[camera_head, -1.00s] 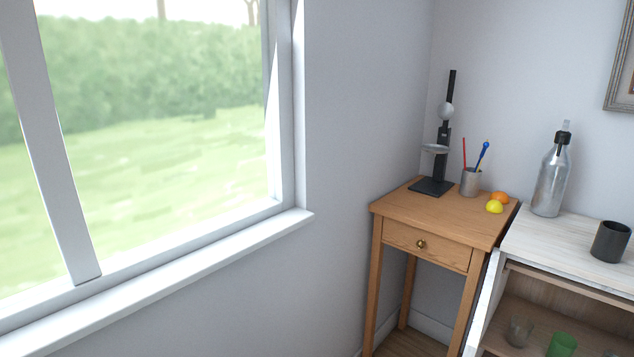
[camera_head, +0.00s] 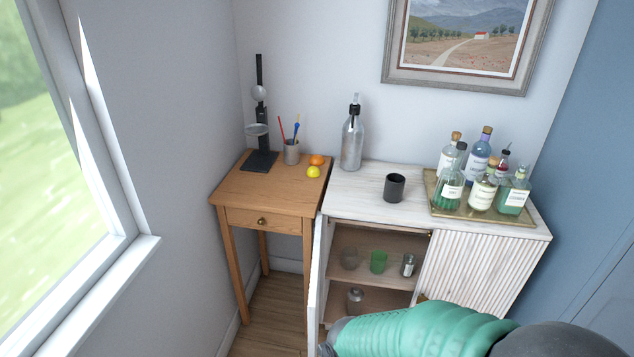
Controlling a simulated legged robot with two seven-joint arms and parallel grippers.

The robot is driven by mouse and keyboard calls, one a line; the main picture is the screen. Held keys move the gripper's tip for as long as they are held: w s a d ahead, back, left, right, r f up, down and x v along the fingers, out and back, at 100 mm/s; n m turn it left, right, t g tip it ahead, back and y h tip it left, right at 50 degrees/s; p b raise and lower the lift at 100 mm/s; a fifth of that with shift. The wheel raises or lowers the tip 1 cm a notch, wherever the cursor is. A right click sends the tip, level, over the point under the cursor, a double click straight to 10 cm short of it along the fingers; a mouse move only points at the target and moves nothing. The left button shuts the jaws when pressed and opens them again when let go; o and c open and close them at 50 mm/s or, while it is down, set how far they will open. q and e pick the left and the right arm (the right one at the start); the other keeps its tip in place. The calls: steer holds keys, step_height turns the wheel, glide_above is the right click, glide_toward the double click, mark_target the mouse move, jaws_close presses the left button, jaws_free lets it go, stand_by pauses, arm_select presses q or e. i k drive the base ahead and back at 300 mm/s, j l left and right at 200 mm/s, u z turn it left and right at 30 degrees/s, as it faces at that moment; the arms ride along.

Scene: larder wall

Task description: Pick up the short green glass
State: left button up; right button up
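The short green glass (camera_head: 378,262) stands on the upper shelf inside the open left side of the white cabinet (camera_head: 350,202). A clear glass (camera_head: 349,258) stands to its left and a small jar-like glass item (camera_head: 408,265) to its right. A green sleeved arm of mine comes in from the lower right, below and in front of the cabinet. Its gripper is not clearly visible; the arm's far end reaches the bottom edge near the open door. No other gripper is in view.
The cabinet door (camera_head: 316,275) stands open at the left. A bottle (camera_head: 352,140), a dark cup (camera_head: 394,187) and a tray (camera_head: 480,214) of several bottles stand on top. A wooden side table (camera_head: 262,190) is to the left. A jar (camera_head: 355,299) stands on the lower shelf.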

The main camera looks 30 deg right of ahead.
mark_target(378, 262)
steer(key=k+l+z, duration=0.15)
steer(key=z, duration=0.3)
steer(key=k+l+z, duration=0.1)
steer(key=l+z, duration=0.3)
steer(key=k+l+z, duration=0.1)
steer(key=l+z, duration=0.35)
steer(key=j, duration=0.1)
